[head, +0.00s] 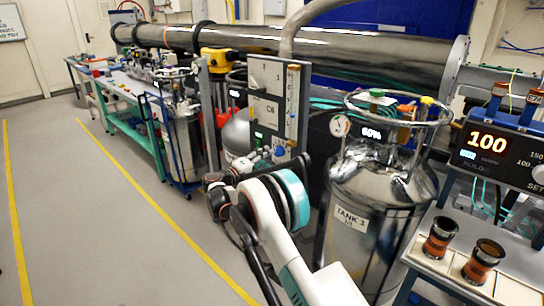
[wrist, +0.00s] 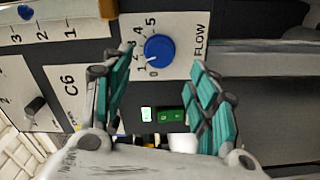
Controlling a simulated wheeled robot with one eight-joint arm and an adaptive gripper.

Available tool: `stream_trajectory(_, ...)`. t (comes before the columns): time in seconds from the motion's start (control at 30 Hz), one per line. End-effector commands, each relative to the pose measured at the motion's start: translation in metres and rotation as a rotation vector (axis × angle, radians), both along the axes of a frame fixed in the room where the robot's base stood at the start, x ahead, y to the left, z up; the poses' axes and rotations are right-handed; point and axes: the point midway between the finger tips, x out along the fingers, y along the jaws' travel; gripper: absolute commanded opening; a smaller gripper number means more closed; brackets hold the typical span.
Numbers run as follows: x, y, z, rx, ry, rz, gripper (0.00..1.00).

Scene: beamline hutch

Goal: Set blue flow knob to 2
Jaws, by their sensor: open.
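The blue flow knob (wrist: 159,48) is on a white plate marked FLOW, with a printed scale from 0 to 5; the wrist view shows it turned sideways. A small pale mark on the knob's lower-left edge seems to face the low end of the scale, near 0 or 1; the exact setting is hard to read. My gripper (wrist: 161,97) is open and empty, its teal-padded fingers spread to either side below the knob in the picture. Neither finger appears to touch it. In the head view the panel (head: 267,75) stands beyond my arm.
A steel tank (head: 370,190) stands right of the panel. The floor to the left is clear.

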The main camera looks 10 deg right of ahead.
Motion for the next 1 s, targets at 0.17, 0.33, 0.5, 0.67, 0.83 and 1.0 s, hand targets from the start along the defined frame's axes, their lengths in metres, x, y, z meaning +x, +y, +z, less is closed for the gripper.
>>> stream_trajectory(0.17,-0.02,0.028,0.0,0.0,0.0,0.002,0.54)
stream_trajectory(0.33,-0.031,0.043,0.0,0.0,0.0,0.001,0.54)
stream_trajectory(0.5,-0.036,0.049,0.0,0.0,0.0,-0.001,0.54)
stream_trajectory(0.67,-0.036,0.049,0.0,0.0,0.0,-0.001,0.54)
stream_trajectory(0.83,-0.036,0.047,0.003,0.006,0.004,-0.001,0.54)
stream_trajectory(1.0,-0.041,0.029,0.027,0.063,0.037,-0.002,0.54)
